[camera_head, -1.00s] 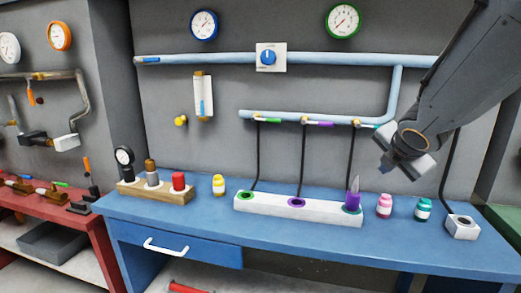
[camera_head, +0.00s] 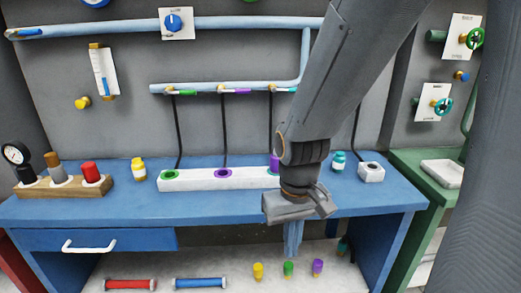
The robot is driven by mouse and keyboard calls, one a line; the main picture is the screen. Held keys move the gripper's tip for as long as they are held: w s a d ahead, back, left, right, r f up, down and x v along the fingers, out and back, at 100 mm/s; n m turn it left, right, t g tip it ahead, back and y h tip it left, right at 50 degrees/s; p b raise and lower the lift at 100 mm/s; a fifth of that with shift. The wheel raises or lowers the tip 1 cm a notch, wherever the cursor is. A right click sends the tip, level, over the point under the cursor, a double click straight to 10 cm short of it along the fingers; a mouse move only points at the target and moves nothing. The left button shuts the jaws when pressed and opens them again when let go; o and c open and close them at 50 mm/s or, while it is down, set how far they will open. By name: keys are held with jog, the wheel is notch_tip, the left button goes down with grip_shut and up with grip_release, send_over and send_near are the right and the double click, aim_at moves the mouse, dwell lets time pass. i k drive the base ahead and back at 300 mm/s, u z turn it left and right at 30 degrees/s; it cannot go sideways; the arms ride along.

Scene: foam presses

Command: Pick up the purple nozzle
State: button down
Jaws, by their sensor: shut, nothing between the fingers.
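A purple piece (camera_head: 274,163) stands upright at the right end of the white block on the blue bench, partly hidden behind my arm. A small purple-topped piece (camera_head: 317,266) stands on the pale lower shelf beside a green one (camera_head: 289,268) and a yellow one (camera_head: 258,270). I cannot tell for sure which purple piece is the nozzle. My gripper (camera_head: 293,250) points down in front of the bench's front edge. It is shut and empty, and appears just above the green piece in the picture.
The white block (camera_head: 195,180) has green and purple ringed holes. A wooden stand (camera_head: 65,187), yellow jar (camera_head: 139,169), teal jar (camera_head: 338,162) and small white block (camera_head: 371,172) are on the bench. Red (camera_head: 130,284) and blue (camera_head: 201,283) cylinders lie on the lower shelf.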

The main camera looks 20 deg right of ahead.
aim_at(275, 158)
jog(key=z, duration=2.05)
jog(key=k, duration=1.2)
jog(key=u, duration=1.6)
jog(key=i, duration=1)
